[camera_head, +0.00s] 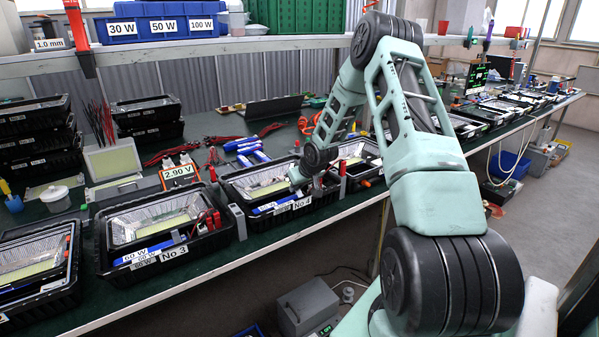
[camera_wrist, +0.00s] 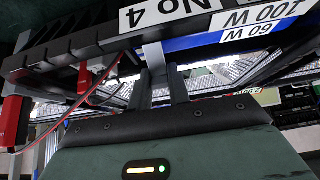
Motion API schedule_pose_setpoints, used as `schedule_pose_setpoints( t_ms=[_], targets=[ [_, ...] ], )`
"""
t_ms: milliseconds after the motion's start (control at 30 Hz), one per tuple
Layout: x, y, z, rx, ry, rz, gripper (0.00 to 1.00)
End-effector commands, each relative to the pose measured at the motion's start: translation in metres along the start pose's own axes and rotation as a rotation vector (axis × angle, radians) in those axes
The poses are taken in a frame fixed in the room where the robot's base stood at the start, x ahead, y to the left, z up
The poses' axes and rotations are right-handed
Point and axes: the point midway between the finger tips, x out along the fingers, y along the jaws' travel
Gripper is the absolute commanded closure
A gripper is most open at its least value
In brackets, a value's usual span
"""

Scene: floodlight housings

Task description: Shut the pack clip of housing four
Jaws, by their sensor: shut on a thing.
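Housing four (camera_head: 236,200), a black open tray with a reflector and pale LED panel, sits on the bench with a "No 4" label on its front. My gripper (camera_head: 298,182) is at the front of this housing. In the wrist view my gripper (camera_wrist: 160,80) is shut on a grey strip, apparently the pack clip (camera_wrist: 153,55), beside the blue pack. The clip's far end is hidden.
Housing three (camera_head: 110,272) stands to the left, and another housing (camera_head: 357,152) to the right. Red connectors (camera_wrist: 84,78) with a thin red cable are close to my fingers. The bench's front edge is close.

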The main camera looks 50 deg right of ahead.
Motion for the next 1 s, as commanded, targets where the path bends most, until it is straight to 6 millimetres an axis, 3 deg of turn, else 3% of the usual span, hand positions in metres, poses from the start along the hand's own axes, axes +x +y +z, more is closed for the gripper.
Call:
schedule_pose_setpoints(
  t_ms=[400,1000],
  targets=[
    [0.011,0.0,-0.005,-0.001,-0.24,0.0,1.0],
    [0.015,0.0,-0.003,0.0,-0.294,0.0,1.0]
  ],
)
